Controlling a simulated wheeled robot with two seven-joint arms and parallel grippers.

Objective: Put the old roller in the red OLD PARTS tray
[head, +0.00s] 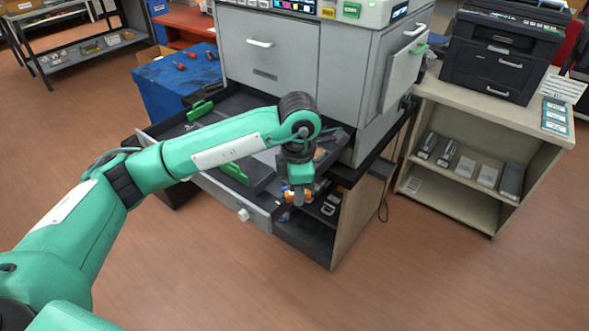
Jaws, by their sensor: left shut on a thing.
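My left gripper (298,192) points down at the right end of the open printer drawer, by its front panel (235,203). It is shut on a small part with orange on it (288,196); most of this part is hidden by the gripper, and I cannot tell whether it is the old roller. I cannot make out a red OLD PARTS tray for certain. A red surface (190,21) shows at the back left, with no readable label. My right gripper is not in view.
The large grey printer (268,65) stands behind the drawer, which has green handles (234,173). A blue-covered table (180,75) holds red-handled tools. At right, a beige shelf unit (520,125) carries a black printer (500,55). The floor in front is clear.

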